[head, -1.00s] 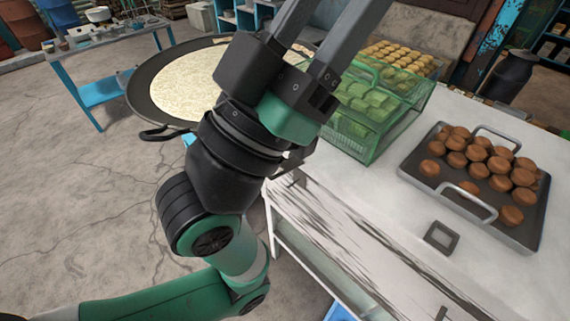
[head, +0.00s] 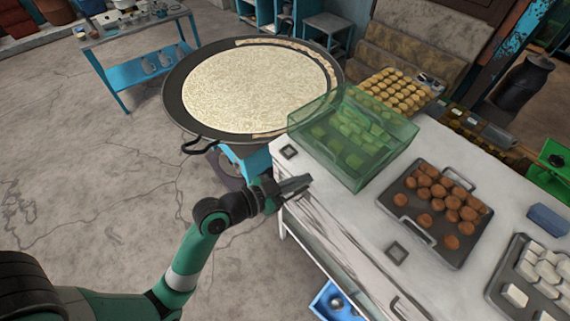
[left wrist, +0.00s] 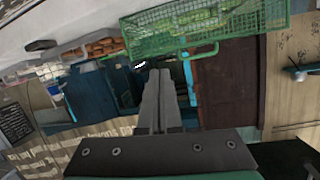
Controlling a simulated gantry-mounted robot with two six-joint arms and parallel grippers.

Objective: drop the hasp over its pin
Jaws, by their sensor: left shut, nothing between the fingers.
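My left gripper (head: 297,184) is shut and empty at the white table's left corner, in front of the green see-through mesh box (head: 354,174). In the left wrist view its fingers (left wrist: 159,80) lie together and point toward the mesh box (left wrist: 190,32), apart from it as far as I can tell. A green loop (left wrist: 208,54) hangs from the box's edge there; I cannot tell whether it is the hasp. I cannot make out a hasp or a pin for sure. My right gripper is not in view.
The white table (head: 340,212) also bears a tray of brown buns (head: 398,214), a tray of white blocks (head: 504,295) and dark square frames (head: 397,252), (head: 288,151). A large round griddle (head: 187,112) stands behind the gripper. Open floor lies left.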

